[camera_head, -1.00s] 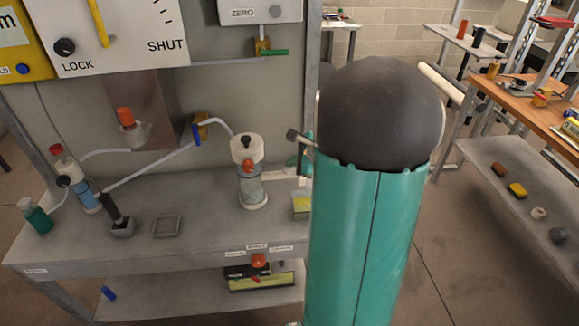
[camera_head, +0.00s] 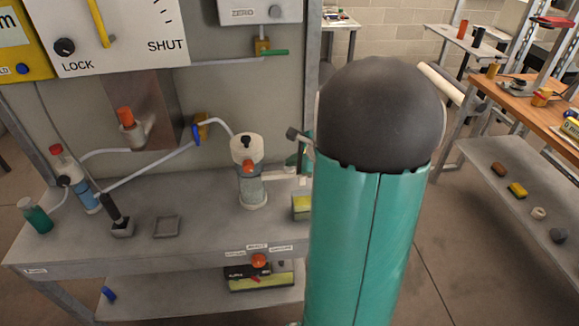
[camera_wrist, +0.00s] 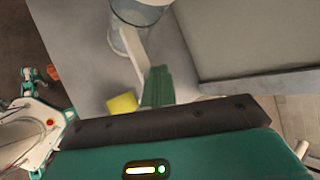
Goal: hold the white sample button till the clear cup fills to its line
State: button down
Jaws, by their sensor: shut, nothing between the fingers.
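A clear cylinder with a white top and an orange knob (camera_head: 249,178) stands on the grey bench; pale liquid seems to show in it, but I cannot read a fill line. Its clear body also shows at the top of the wrist view (camera_wrist: 138,12). A white bar (camera_head: 283,173) runs from it toward my gripper. My gripper (camera_wrist: 156,72) shows as narrow green fingers, shut and empty, with the tip at or near the white bar (camera_wrist: 133,44); contact cannot be told. In the head view my arm hides most of the gripper. I cannot make out the white button for certain.
A yellow block (camera_head: 301,207) sits beside the gripper on the bench (camera_head: 200,220). Hoses, blue valve handles and a green bottle (camera_head: 36,216) are at left. A lower shelf holds a boxed item (camera_head: 262,276). A wooden table (camera_head: 540,110) stands at right beyond clear floor.

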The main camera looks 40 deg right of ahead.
aim_at(292, 169)
jog(key=shift+r, duration=0.8)
jog(key=shift+r, duration=2.5)
jog(key=shift+a, duration=0.25)
jog(key=s+a+r+n+g+y, duration=0.1)
jog(key=s+a+r+n+g, duration=0.2)
jog(key=a+n, duration=0.75)
jog(key=s+a+r+n+g, duration=0.1)
jog(key=s+a+r+n, duration=0.35)
jog(key=a, duration=1.05)
jog(key=s+a+f+n+h, duration=0.1)
jog(key=s+a+n+h, duration=0.1)
jog(key=s+a+n, duration=0.3)
jog(key=s+n, duration=0.3)
jog(key=n, duration=0.2)
jog(key=shift+a+f+n, duration=0.2)
jog(key=shift+f+n, duration=0.1)
jog(key=shift+f, duration=0.1)
